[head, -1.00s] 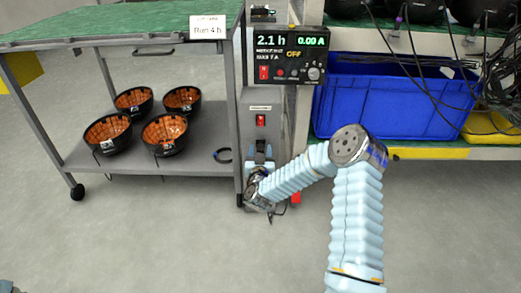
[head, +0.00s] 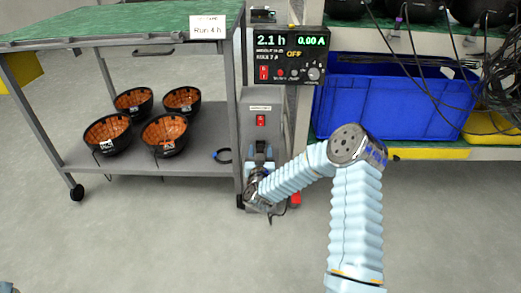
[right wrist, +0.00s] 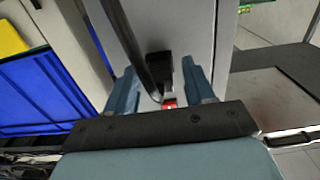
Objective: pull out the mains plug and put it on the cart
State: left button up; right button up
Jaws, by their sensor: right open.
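The black mains plug (right wrist: 160,68) shows in the right wrist view against a grey panel, with a thick black cable in front of the panel beside it. My right gripper (right wrist: 160,75) is open, with one blue finger on each side of the plug. I cannot tell whether the fingers touch it or how far it sits in its socket. The cart (head: 110,24) has a green top and grey lower shelf. My left gripper is out of view.
Several black bowls with orange insides (head: 165,131) stand on the cart's lower shelf. A meter (head: 291,55) above the post reads 0.00 A and OFF. A blue bin (head: 395,103) and hanging black cables (head: 500,75) are at the right. The green top is largely clear.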

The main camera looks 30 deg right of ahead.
dwell(0.5)
grip_shut()
jog(key=shift+b+v, duration=0.7)
jog(key=shift+v, duration=2.3)
